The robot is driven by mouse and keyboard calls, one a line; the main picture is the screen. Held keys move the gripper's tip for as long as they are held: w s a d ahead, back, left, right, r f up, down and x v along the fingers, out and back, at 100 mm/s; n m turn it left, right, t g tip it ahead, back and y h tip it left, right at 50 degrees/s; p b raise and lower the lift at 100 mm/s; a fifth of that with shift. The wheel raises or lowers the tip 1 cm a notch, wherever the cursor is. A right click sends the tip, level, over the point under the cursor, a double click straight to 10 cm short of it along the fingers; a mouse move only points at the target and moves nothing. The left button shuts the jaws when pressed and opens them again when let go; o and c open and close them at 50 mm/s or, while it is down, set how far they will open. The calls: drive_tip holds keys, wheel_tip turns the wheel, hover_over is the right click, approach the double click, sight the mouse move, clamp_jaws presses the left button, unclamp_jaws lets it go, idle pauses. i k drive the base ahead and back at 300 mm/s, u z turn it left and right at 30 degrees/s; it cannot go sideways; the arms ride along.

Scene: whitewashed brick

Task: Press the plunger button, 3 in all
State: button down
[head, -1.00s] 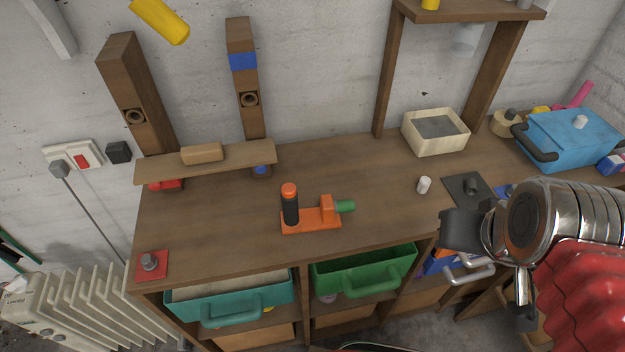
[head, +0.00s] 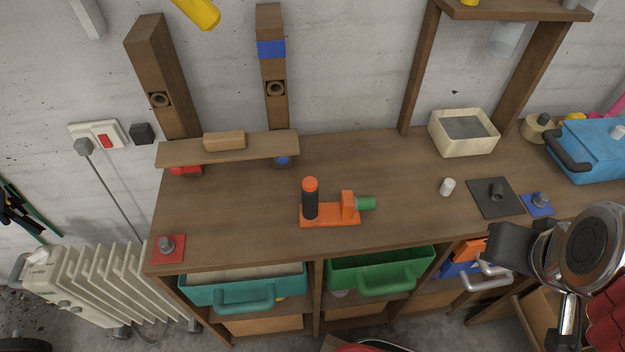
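An orange device (head: 331,217) stands on the wooden workbench near its middle. It has an upright black cylinder with an orange top (head: 310,185) on the left. A green round piece (head: 366,203) sticks out sideways from an orange block on its right. Which of these is the plunger button I cannot tell for sure. My gripper (head: 512,250) is at the lower right, in front of the bench's right part, well apart from the device. One dark finger shows; the other is not clear, so its opening cannot be judged.
A small white cylinder (head: 447,187), a dark plate with a knob (head: 494,199) and a blue plate (head: 537,203) lie on the bench's right. A red plate with a grey knob (head: 168,249) is at the front left. A raised shelf (head: 228,148) stands behind. Bench around the device is clear.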

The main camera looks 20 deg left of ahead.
sight(310, 182)
drive_tip(key=z, duration=0.05)
drive_tip(key=k, duration=1.3)
drive_tip(key=u, duration=1.55)
drive_tip(key=i, duration=1)
drive_tip(key=u, duration=0.1)
